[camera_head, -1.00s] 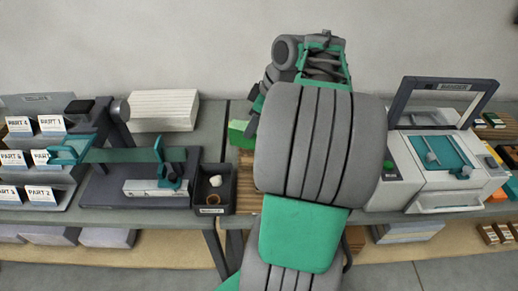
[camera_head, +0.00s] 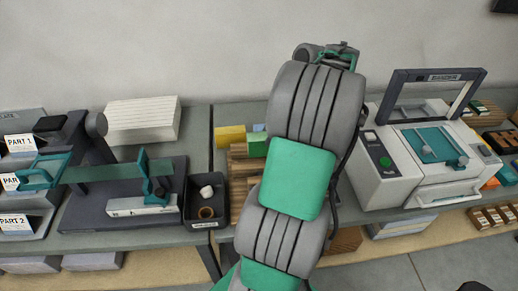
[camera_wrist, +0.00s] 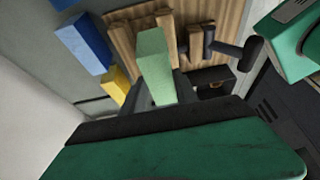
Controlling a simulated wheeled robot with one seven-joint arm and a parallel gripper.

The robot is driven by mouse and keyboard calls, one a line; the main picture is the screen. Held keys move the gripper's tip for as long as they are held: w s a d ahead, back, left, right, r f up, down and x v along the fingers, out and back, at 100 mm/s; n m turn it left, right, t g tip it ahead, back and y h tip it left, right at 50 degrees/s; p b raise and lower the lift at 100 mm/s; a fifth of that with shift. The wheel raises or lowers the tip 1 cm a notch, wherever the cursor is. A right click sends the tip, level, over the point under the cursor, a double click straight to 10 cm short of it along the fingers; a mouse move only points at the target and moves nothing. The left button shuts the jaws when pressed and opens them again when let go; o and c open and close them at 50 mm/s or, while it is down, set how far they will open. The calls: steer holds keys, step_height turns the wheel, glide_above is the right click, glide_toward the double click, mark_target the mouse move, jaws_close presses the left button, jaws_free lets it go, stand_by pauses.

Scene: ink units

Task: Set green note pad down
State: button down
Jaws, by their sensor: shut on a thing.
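The green note pad (camera_wrist: 155,52) is a pale green block between the two grey fingers of my gripper (camera_wrist: 160,92) in the wrist view. My gripper is shut on it. The pad shows over a wooden board (camera_wrist: 122,35); whether it touches the board I cannot tell. In the head view a green block (camera_head: 257,146), apparently the pad, shows left of my arm beside a yellow block (camera_head: 231,136). My arm hides the gripper there.
The yellow block (camera_wrist: 116,84) and blue blocks (camera_wrist: 84,42) lie beside the board in the wrist view. Dark-headed tools (camera_wrist: 235,52) lie on it. A black tray (camera_head: 205,222) and paper trimmer (camera_head: 120,190) stand left, a white machine (camera_head: 385,170) right.

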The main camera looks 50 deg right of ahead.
mark_target(262, 137)
steer(key=w+f, duration=0.2)
steer(key=f, duration=0.1)
steer(key=shift+w+a, duration=0.25)
steer(key=shift+a, duration=0.15)
steer(key=x, duration=0.3)
steer(key=shift+d+f, duration=0.3)
steer(key=shift+f, duration=0.5)
steer(key=c, duration=0.9)
jaws_free()
steer(key=shift+c, duration=0.2)
steer(key=shift+r, duration=0.15)
